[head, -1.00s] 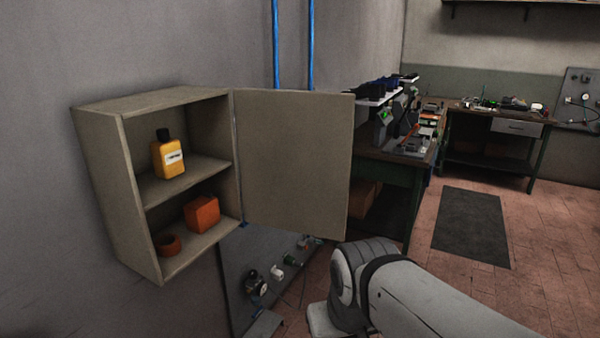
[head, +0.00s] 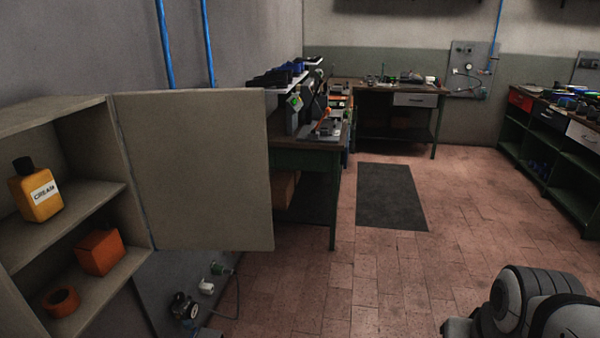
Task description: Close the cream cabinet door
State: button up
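The cream cabinet (head: 88,155) hangs on the grey wall at the left, cut off by the picture's left edge. Its cream door (head: 197,170) is hinged on the cabinet's right side and stands wide open, with its flat face towards me. A yellow bottle with a black cap (head: 37,190) stands on the middle shelf. An orange box (head: 100,252) and an orange ring (head: 61,302) sit on the cabinet floor. Part of my arm shows at the bottom right, well apart from the door. My gripper is not in view.
A green workbench (head: 305,160) with tools stands behind the door. Another bench (head: 400,92) is at the back, and a green shelf unit (head: 550,150) at the right. Small fittings (head: 190,305) are below the cabinet. The tiled floor around the dark mat (head: 391,196) is clear.

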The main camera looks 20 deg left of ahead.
aim_at(198, 159)
jog(key=z, duration=0.3)
jog(key=i, duration=3.8)
jog(key=u, duration=0.3)
jog(key=k, duration=0.1)
jog(key=u, duration=4)
jog(key=i, duration=0.25)
jog(key=u, duration=0.1)
